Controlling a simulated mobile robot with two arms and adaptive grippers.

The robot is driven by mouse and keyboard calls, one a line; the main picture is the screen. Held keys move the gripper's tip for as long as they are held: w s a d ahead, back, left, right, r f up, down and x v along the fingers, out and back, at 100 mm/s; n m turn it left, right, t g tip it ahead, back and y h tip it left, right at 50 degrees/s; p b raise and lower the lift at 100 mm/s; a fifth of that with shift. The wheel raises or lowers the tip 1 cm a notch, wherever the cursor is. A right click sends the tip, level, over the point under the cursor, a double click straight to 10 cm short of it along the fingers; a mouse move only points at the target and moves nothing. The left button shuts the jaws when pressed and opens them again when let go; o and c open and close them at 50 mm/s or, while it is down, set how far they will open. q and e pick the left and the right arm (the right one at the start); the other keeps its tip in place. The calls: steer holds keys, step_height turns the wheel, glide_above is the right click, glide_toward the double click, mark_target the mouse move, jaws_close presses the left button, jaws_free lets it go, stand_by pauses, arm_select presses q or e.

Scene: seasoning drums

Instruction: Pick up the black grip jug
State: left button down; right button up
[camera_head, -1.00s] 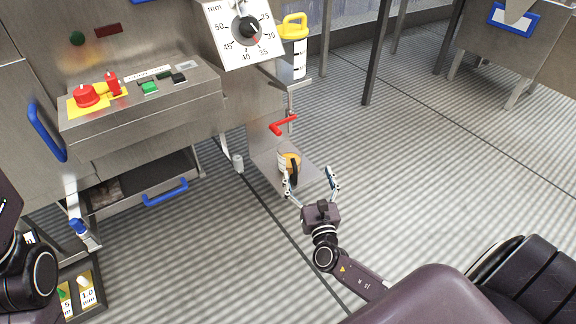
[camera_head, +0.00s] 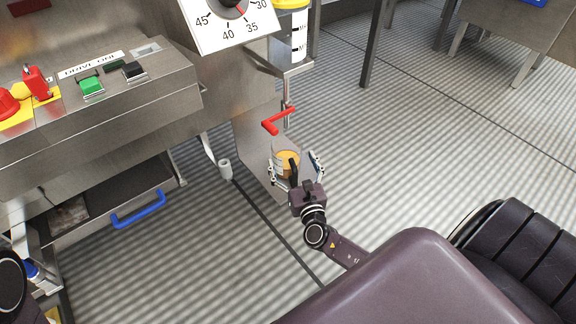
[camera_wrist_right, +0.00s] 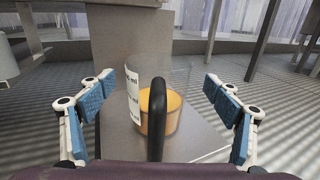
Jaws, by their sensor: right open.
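The black grip jug (camera_head: 277,160) is a clear jug with a white measuring label, orange contents and a black handle. It stands upright on a low metal plate in the head view. In the right wrist view the jug (camera_wrist_right: 135,103) is straight ahead, its black handle facing me. My right gripper (camera_head: 294,174) is open, with its fingers on either side of the jug's near part. In the right wrist view the blue finger pads of the right gripper (camera_wrist_right: 158,105) stand apart from the jug, with gaps on both sides. My left gripper is not in view.
A red lever (camera_head: 278,121) sticks out above and behind the jug. A metal plate (camera_head: 258,170) lies under it. The machine's control box (camera_head: 150,85) is on the left, with a blue-handled drawer (camera_head: 138,208) below. Striped floor to the right is open.

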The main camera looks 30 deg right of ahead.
steer(key=b+x, duration=0.1)
steer(key=x, duration=0.2)
steer(key=shift+w, duration=0.35)
steer(key=c, duration=2)
steer(key=shift+r, duration=0.15)
steer(key=shift+c, duration=0.7)
steer(key=shift+r, duration=0.15)
